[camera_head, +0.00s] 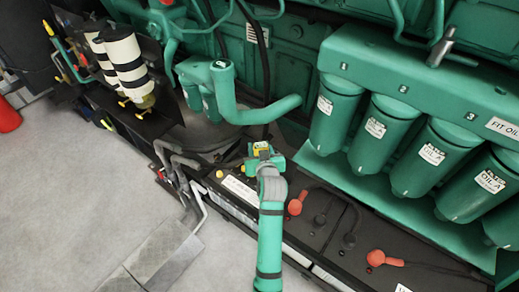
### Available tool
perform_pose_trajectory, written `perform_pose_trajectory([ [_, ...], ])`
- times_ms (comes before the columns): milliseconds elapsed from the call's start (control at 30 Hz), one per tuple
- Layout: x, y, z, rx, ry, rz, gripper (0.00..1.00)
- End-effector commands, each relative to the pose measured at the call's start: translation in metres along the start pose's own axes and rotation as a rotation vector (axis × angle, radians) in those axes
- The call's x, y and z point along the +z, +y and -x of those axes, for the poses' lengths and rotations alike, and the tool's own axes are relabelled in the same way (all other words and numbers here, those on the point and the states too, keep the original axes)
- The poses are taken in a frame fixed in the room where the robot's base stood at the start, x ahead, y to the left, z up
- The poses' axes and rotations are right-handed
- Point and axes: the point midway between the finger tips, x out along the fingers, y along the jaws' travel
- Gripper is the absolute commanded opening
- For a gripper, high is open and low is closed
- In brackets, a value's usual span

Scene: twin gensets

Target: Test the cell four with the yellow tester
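My gripper (262,153) is at the middle of the view, at the end of my green and grey arm, above the far edge of a black battery bank. A small yellow thing (260,147) shows at its tip; it may be the yellow tester, but it is too small to be sure. The fingers are not clear enough to show whether they are shut on it. The battery bank (330,236) has red terminal caps (295,207) (377,257), dark round caps and black cables. No readable number marks cell four, and my arm hides part of the bank.
Green filters (332,112) numbered along their header hang over the right of the bank. A green pipe (255,112) crosses behind my gripper. A dark tray (125,110) with striped white cylinders (123,60) stands at upper left. Bare floor (70,200) lies left.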

Motion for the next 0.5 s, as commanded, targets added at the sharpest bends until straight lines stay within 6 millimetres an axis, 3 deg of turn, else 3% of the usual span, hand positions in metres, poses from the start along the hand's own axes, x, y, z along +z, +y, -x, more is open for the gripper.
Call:
perform_pose_trajectory([
  [300, -0.024, 0.0, 0.009, 0.001, 0.008, 0.002, 0.14],
  [500, -0.029, 0.0, 0.012, 0.0, 0.007, 0.001, 0.14],
])
